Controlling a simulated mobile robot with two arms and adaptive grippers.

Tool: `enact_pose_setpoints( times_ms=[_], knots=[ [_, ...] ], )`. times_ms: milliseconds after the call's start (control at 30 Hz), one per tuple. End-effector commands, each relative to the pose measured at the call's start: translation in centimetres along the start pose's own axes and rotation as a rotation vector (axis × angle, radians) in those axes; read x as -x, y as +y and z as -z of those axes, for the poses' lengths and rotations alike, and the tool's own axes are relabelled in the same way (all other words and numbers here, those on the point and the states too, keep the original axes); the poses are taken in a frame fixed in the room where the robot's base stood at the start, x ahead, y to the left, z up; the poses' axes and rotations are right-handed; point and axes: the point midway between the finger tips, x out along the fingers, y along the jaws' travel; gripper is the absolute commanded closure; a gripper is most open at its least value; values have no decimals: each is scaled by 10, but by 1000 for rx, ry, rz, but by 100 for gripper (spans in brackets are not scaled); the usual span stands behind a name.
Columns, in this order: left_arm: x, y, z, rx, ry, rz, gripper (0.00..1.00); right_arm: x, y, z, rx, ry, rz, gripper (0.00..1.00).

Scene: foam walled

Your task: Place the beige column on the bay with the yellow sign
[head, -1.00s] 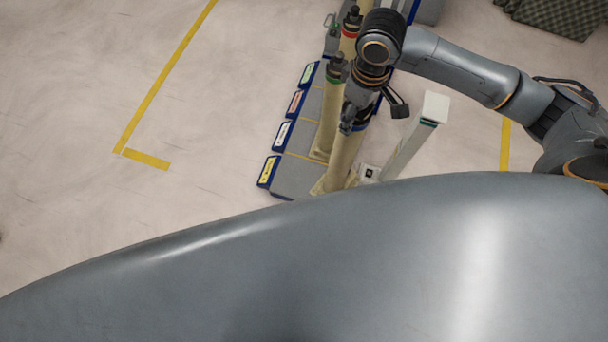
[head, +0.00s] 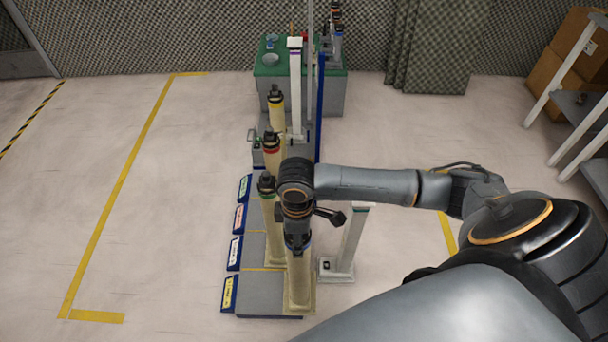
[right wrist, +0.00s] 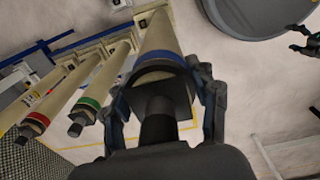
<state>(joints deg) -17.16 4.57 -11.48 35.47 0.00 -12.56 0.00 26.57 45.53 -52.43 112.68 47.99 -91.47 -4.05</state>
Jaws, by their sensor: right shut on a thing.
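The beige column (head: 300,272) with a blue band stands upright, its square foot at the right part of the bay with the yellow sign (head: 262,292). Whether the foot rests on the bay floor or hovers just above it I cannot tell. My right gripper (head: 297,240) is shut on the column's top.
A green-banded column (head: 272,235) and a red-banded column (head: 271,157) stand in the row behind. A white post (head: 348,240) stands close on the right. A green-topped table (head: 270,68) is at the back. The floor left of the bays is clear.

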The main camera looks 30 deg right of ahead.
Motion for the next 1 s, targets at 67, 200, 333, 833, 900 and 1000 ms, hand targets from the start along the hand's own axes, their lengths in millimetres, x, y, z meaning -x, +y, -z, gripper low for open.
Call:
enact_pose_setpoints(
  times_ms=[67,200,333,833,900,1000],
  knots=[
    [-1,0,0,0,0,0,19,-5,7,18,0,8,-3,100],
    [-4,0,0,0,0,0,19,-17,17,44,-1,7,-4,100],
    [-7,0,0,0,0,0,19,-34,24,64,-1,4,-2,100],
    [-16,1,-1,0,0,0,19,-80,38,99,-1,3,-2,100],
    [-18,1,-1,0,0,0,19,-86,40,104,-1,4,-3,100],
    [-19,1,-1,0,0,0,19,-99,40,102,0,3,-3,100]
  ],
)
